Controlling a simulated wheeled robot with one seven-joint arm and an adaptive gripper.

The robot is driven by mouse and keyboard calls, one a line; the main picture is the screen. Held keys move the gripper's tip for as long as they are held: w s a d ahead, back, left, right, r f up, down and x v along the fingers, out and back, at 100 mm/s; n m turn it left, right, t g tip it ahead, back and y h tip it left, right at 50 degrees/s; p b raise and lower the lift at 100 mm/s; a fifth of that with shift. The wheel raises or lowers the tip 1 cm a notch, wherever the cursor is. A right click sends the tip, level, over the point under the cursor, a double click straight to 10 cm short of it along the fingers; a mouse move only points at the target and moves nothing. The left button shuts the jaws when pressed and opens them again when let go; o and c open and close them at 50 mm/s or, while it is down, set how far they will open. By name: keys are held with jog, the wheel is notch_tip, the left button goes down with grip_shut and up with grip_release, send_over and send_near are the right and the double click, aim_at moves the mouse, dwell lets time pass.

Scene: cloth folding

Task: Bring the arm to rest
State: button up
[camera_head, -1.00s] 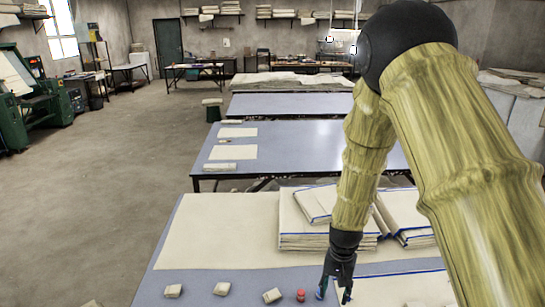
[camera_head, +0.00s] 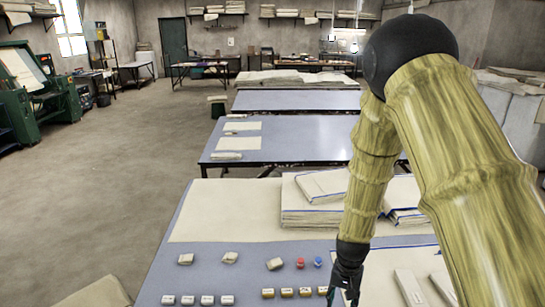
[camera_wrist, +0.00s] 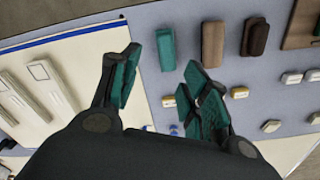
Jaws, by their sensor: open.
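My gripper (camera_wrist: 160,85) is open and empty, its two green-padded fingers spread apart in the wrist view. It hangs above the table, over the strip between the blue-grey tabletop (camera_wrist: 185,12) and a cream cloth with a blue edge (camera_wrist: 95,42). In the head view my gripper (camera_head: 345,285) points down near the lower middle, partly cut off by the frame. My arm comes down from the upper right and hides part of the table.
Folded cloths (camera_head: 310,215) are stacked at the table's back. Small pale blocks (camera_head: 185,259), a red piece (camera_head: 300,263) and a blue piece (camera_head: 318,262) lie in front. Dark green (camera_wrist: 165,48) and brown blocks (camera_wrist: 212,44) lie near my gripper. Pale bars (camera_head: 408,288) rest on the right cloth.

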jog(key=s+d+f+n+b, duration=0.2)
jog(key=s+d+f+b, duration=0.15)
jog(key=s+f, duration=1.25)
jog(key=s+f+n+b, duration=0.1)
jog(key=s+f+b, duration=0.1)
jog(key=s+f, duration=0.3)
jog(key=s+a+f+n+b, duration=0.1)
jog(key=s+f+b, duration=0.2)
jog(key=s, duration=1)
notch_tip(320, 180, down, 3)
jog(key=shift+s+a+f, duration=0.1)
jog(key=shift+s+a, duration=0.1)
